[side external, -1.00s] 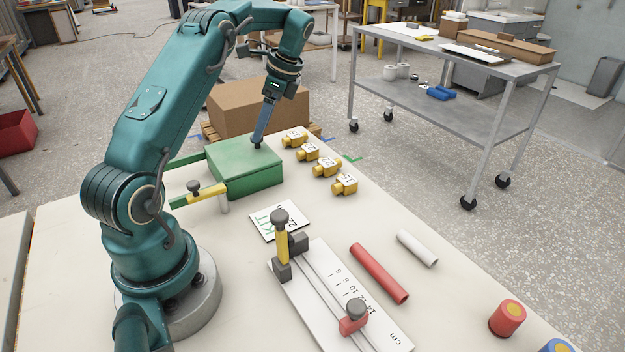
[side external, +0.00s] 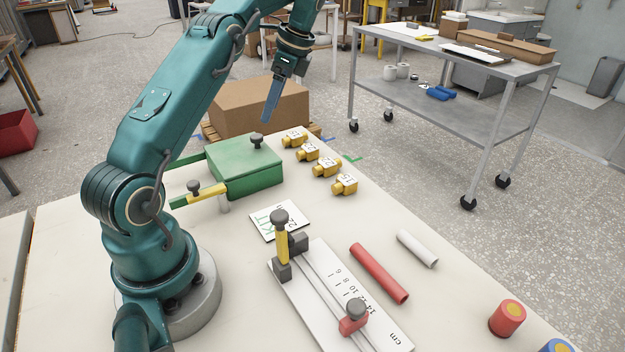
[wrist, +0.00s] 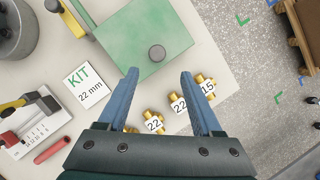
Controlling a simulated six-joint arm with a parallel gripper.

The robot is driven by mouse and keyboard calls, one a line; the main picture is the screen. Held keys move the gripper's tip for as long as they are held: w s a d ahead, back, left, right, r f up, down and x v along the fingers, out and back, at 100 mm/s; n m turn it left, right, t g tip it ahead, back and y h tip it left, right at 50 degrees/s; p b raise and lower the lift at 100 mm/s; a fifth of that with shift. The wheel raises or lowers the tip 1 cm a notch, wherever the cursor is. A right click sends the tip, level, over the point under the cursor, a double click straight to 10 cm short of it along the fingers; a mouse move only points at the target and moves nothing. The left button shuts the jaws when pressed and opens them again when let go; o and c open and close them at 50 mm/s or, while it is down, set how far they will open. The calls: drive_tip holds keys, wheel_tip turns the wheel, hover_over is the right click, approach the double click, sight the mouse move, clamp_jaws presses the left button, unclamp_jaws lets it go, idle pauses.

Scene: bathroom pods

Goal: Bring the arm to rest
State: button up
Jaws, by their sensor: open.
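My gripper (side external: 270,100) is raised above the green box (side external: 231,177), clear of it. In the wrist view my gripper (wrist: 159,76) has its two blue fingers spread apart with nothing between them. The green box (wrist: 135,45) has a closed lid with a dark round knob (wrist: 156,53), which also shows in the side view (side external: 257,141). The knob stands free, apart from the fingers.
Several brass fittings (side external: 325,169) line the table edge beside the box. A KIT card (side external: 279,221), a measuring jig (side external: 384,328), a red tube (side external: 378,273) and a white tube (side external: 417,248) lie nearer. A metal trolley (side external: 455,115) stands beyond the table.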

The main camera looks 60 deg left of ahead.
drive_tip(key=s+d+r+t, duration=0.3)
drive_tip(key=d+r+t, duration=0.2)
drive_tip(key=d+r, duration=0.75)
drive_tip(key=s+d+f+n+t+h, duration=0.3)
drive_tip(key=s+d+f+n, duration=0.5)
drive_tip(key=d, duration=0.5)
wheel_tip(320, 180, down, 3)
drive_tip(key=shift+s+r+t, duration=0.2)
drive_tip(key=shift+s+t, duration=0.2)
drive_tip(key=shift+s, duration=0.6)
